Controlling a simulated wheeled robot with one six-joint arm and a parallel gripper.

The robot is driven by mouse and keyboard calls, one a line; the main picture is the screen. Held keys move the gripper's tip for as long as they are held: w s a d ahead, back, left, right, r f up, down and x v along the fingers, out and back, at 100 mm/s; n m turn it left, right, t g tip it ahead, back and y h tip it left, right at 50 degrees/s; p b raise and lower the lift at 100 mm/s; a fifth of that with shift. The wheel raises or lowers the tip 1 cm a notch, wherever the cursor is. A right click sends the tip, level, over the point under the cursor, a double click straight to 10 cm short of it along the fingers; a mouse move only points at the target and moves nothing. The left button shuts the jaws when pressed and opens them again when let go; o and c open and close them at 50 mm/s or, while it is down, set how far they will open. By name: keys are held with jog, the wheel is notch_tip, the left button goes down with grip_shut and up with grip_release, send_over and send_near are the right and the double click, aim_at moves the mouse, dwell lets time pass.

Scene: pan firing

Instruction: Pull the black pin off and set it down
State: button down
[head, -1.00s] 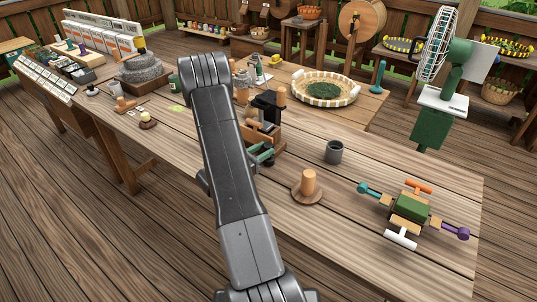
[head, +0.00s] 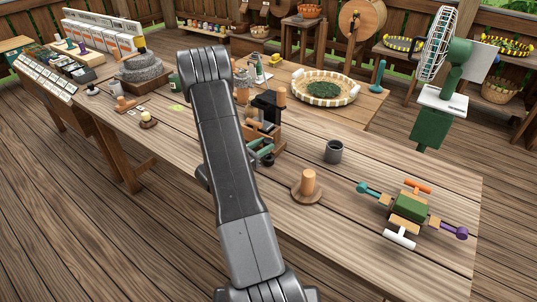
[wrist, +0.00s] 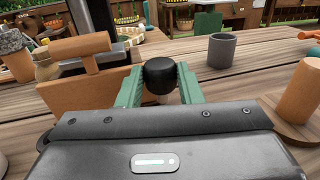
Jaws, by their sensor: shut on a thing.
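The black pin (wrist: 160,74) shows as a dark round-topped piece between the two green fingers of my gripper (wrist: 160,88) in the wrist view. The fingers are shut on it from both sides. Its lower end is hidden behind my gripper's body, so I cannot tell what is beneath it. In the head view, my gripper (head: 262,152) is beside the wooden stand (head: 264,133) at the table's middle, partly hidden by my arm. In the wrist view this stand, with a wooden cross handle (wrist: 76,48), is just left of and beyond the fingers.
A grey cup (head: 333,151) and a wooden peg on a round base (head: 307,188) stand to the right on the table (head: 345,215). A green block with coloured handles (head: 410,207) lies farther right. Bare tabletop lies between them.

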notch_tip(320, 180, up, 4)
jog(key=shift+f+p, duration=0.2)
jog(key=shift+p, duration=0.4)
